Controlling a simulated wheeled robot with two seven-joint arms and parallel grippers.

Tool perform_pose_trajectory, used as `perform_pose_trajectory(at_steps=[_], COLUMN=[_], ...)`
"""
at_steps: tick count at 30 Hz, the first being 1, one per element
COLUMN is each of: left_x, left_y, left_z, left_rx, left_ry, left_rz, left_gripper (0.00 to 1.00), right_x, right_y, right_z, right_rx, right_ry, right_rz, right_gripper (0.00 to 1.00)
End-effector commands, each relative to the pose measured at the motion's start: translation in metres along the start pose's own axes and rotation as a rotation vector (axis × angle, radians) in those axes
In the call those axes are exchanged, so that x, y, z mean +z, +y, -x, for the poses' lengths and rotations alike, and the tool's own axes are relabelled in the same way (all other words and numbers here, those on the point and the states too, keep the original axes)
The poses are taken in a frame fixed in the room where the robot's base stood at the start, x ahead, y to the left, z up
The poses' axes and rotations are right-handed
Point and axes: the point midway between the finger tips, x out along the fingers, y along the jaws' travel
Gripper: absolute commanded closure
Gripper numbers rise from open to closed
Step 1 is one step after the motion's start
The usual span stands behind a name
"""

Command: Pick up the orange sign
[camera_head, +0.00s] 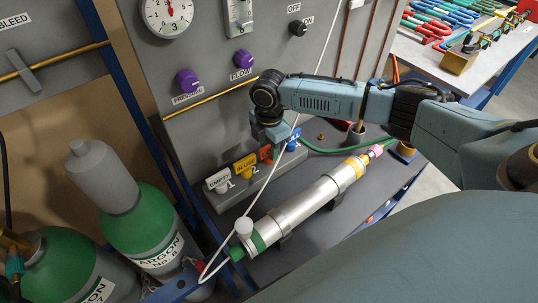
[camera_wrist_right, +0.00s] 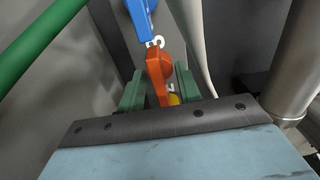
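The orange sign (camera_head: 265,153) stands in a row of small coloured signs on a grey rail, between the yellow sign (camera_head: 245,166) and the blue sign (camera_head: 294,139). My right gripper (camera_head: 270,138) reaches down just over it and hides part of it. In the right wrist view the orange sign (camera_wrist_right: 158,70) lies between the two green fingers of my right gripper (camera_wrist_right: 160,78), with a narrow gap on each side. The fingers look open around it. The blue sign (camera_wrist_right: 142,18) is just beyond. My left gripper is not in view.
A white sign (camera_head: 218,181) ends the row. A steel cylinder (camera_head: 305,208) lies on the bench close by, and a thin white tube (camera_head: 308,105) passes near the gripper. A gauge panel (camera_head: 215,60) rises behind. Green gas bottles (camera_head: 145,225) stand at the left.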

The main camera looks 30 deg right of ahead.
Motion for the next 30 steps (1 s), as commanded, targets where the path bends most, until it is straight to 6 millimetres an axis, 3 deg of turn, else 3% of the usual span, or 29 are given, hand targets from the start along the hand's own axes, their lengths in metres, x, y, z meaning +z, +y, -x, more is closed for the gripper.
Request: perform_pose_trajectory(at_steps=[1, 8, 22, 30], left_x=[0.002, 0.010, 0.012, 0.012], left_y=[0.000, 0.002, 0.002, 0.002], left_z=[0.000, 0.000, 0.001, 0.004], left_rx=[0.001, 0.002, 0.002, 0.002], left_ry=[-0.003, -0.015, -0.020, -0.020], left_rz=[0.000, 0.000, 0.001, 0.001], left_gripper=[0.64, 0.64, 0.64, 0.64], right_x=[0.000, 0.000, 0.000, 0.000], right_y=[0.000, 0.000, 0.000, 0.001], right_z=[0.000, 0.000, 0.004, 0.038], right_rx=[0.000, 0.000, -0.001, 0.004], right_ry=[0.000, 0.000, 0.000, 0.001], right_rz=[0.000, 0.000, 0.001, 0.001], right_gripper=[0.73, 1.00, 1.00, 1.00])
